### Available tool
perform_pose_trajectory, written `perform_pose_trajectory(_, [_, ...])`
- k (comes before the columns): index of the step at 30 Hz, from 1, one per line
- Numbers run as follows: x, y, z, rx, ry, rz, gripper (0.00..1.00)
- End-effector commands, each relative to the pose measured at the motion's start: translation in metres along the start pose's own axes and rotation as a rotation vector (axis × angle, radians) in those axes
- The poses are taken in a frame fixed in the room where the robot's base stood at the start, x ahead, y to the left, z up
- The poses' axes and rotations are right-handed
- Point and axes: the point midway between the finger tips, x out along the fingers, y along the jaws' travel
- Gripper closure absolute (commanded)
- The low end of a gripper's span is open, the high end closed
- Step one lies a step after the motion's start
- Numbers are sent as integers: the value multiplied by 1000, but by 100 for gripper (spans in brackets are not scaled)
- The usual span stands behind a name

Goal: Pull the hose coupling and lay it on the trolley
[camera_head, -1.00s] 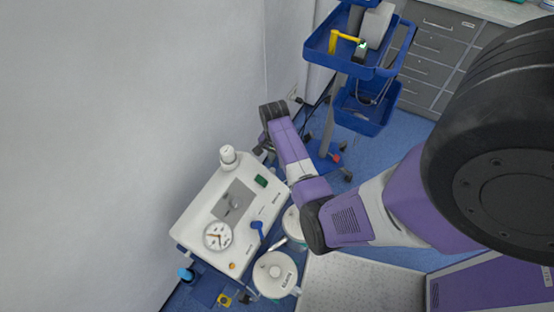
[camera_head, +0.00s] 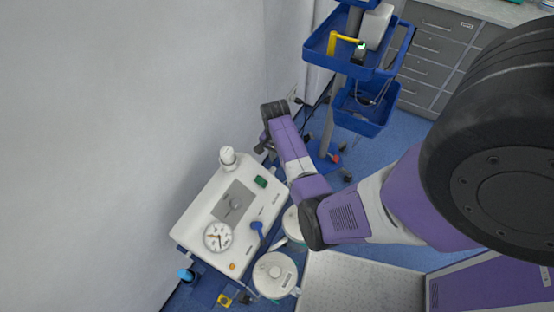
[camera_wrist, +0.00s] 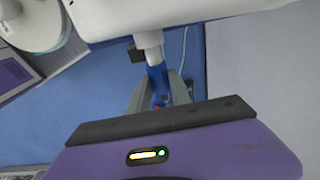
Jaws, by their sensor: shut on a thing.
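The hose coupling (camera_wrist: 157,78) is a blue piece below a white connector (camera_wrist: 149,40) at the edge of the white machine in the wrist view. The grey fingers of my gripper (camera_wrist: 160,95) are shut around the blue piece, and it points away from the machine's edge. I cannot tell whether coupling and connector are joined. In the head view my gripper (camera_head: 267,143) is at the machine's far right side, and my wrist hides the coupling. The blue trolley (camera_head: 318,48) stands at the top, with a yellow handle-like item and a small dark bottle-like item on its tray.
The white machine (camera_head: 205,213) with a gauge stands by the wall at lower left. White lidded jars (camera_head: 275,275) stand at its right side. A lower blue bin (camera_head: 362,118) hangs on the trolley. Grey drawers (camera_head: 440,50) are behind. A grey metal surface (camera_head: 355,285) lies at the bottom.

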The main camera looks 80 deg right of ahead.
Motion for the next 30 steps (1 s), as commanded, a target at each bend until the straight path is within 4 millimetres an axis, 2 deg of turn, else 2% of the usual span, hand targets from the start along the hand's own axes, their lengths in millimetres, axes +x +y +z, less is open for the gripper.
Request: perform_pose_trajectory(30, [1,0,-11,1,0,0,100])
